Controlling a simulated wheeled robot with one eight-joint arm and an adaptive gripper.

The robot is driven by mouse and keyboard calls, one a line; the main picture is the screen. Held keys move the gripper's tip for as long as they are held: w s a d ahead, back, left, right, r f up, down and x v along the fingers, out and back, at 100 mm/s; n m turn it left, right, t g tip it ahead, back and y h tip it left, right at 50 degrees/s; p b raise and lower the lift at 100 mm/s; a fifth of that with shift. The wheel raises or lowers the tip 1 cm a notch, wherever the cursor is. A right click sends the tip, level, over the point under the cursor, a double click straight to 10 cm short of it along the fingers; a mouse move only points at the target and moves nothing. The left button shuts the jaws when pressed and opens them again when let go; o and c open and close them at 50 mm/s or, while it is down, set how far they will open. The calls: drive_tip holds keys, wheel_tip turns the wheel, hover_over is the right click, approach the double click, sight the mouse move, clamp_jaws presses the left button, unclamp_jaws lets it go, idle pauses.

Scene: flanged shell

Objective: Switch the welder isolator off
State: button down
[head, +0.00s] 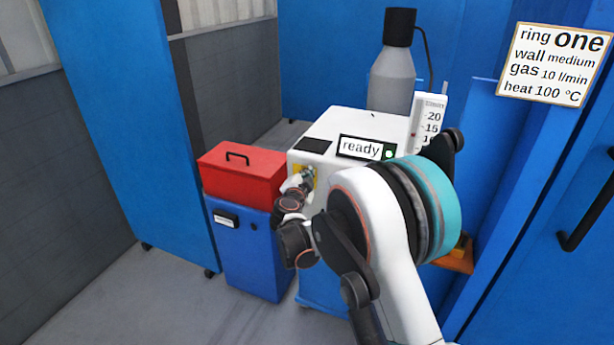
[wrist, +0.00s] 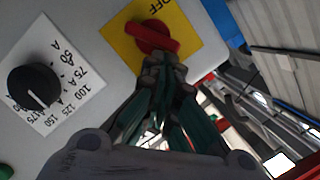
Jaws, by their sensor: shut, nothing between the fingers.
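The welder isolator is a red rotary handle (wrist: 153,37) on a yellow plate (wrist: 187,22) marked OFF, seen at the top of the wrist view. In the head view the yellow plate (head: 312,170) shows on the front of the white welder (head: 345,125), mostly behind my arm. My gripper (wrist: 163,62) is shut and empty, its fingertips at the near edge of the red handle. They overlap it in the picture; I cannot tell whether they touch. In the head view the gripper (head: 306,178) is at the plate, small and partly hidden.
A black current dial (wrist: 34,86) on a white scale sits beside the isolator. A red toolbox (head: 241,175) stands on a blue cabinet (head: 245,245) left of the welder. A gas cylinder (head: 391,80) stands behind. A sign (head: 556,64) hangs at right. Open floor lies front left.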

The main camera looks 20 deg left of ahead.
drive_tip(key=shift+a+r+n+h, duration=0.15)
drive_tip(key=shift+a+n+h, duration=0.25)
drive_tip(key=shift+n, duration=0.5)
drive_tip(key=shift+a+r+n+h, duration=0.15)
drive_tip(key=shift+a+n, duration=0.3)
drive_tip(key=shift+n, duration=0.45)
drive_tip(key=shift+a+n+g+h+p, duration=0.3)
drive_tip(key=shift+a+n+g+h, duration=0.15)
drive_tip(key=shift+n, duration=0.65)
drive_tip(key=shift+a, duration=0.15)
drive_tip(key=shift+w+a+f+n+h, duration=0.15)
drive_tip(key=shift+n+h, duration=0.15)
drive_tip(key=shift+n, duration=0.3)
drive_tip(key=shift+r+p, duration=0.3)
drive_tip(key=shift+r, duration=0.3)
wheel_tip(320, 180, up, 3)
drive_tip(key=shift+r+p, duration=0.1)
drive_tip(key=shift+p, duration=0.6)
drive_tip(key=p+v, duration=0.2)
drive_tip(key=v, duration=0.8)
drive_tip(key=shift+a+f, duration=0.2)
